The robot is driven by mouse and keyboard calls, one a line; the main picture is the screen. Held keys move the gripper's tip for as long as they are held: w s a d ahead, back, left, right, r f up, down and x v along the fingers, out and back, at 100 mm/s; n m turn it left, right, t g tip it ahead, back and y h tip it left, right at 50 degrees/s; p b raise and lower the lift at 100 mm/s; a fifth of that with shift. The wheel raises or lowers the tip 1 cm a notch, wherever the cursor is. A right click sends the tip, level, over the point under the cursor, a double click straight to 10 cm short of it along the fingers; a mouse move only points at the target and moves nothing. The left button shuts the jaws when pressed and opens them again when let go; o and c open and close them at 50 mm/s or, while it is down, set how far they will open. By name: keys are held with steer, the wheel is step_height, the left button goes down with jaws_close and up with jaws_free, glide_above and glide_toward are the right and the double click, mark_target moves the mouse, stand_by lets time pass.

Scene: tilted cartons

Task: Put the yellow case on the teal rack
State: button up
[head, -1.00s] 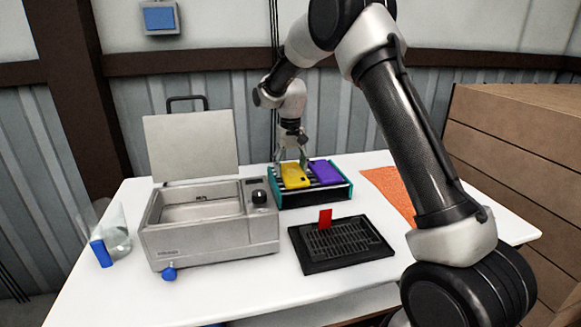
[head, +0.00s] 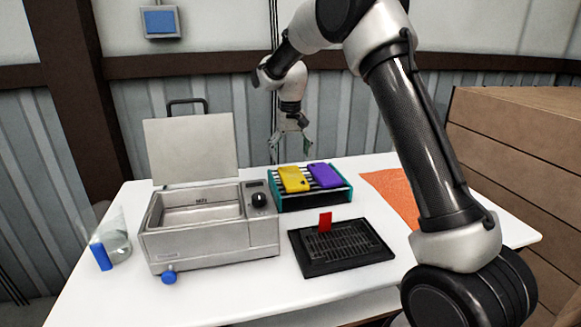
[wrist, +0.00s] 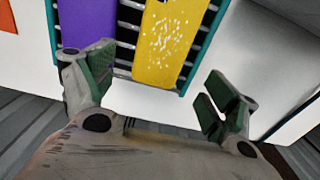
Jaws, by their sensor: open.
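The yellow case (head: 293,178) lies on the slatted top of the teal rack (head: 345,196), on its left part. A purple case (head: 325,174) lies beside it on the right. In the wrist view the yellow case (wrist: 168,40) rests across the rack's metal bars, with the purple case (wrist: 88,22) to its left. My gripper (head: 291,146) is above and behind the rack, clear of both cases. In the wrist view my gripper (wrist: 155,92) has its fingers spread apart with nothing between them.
A grey water bath (head: 210,240) with a raised lid stands left of the rack. A black grate tray (head: 340,246) with a red piece (head: 325,221) lies in front. An orange mat (head: 390,195) is at right, and a clear flask (head: 115,240) at far left.

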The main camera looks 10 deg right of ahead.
mark_target(291, 172)
step_height(291, 172, up, 6)
steer(key=s+d+r+t, duration=0.1)
steer(key=s+d+r, duration=0.4)
steer(key=s, duration=0.4)
steer(key=s+d+r+t, duration=0.1)
steer(key=s+d+r, duration=0.45)
steer(key=s, duration=0.45)
steer(key=s+d+f+t, duration=0.1)
steer(key=s+d+f, duration=0.1)
steer(key=s, duration=0.9)
steer(key=s+d+f+t, duration=0.1)
steer(key=s+d+f, duration=0.1)
steer(key=s, duration=0.8)
steer(key=shift+s+d+f, duration=0.2)
steer(key=shift+s+f, duration=0.15)
steer(key=shift+f, duration=0.1)
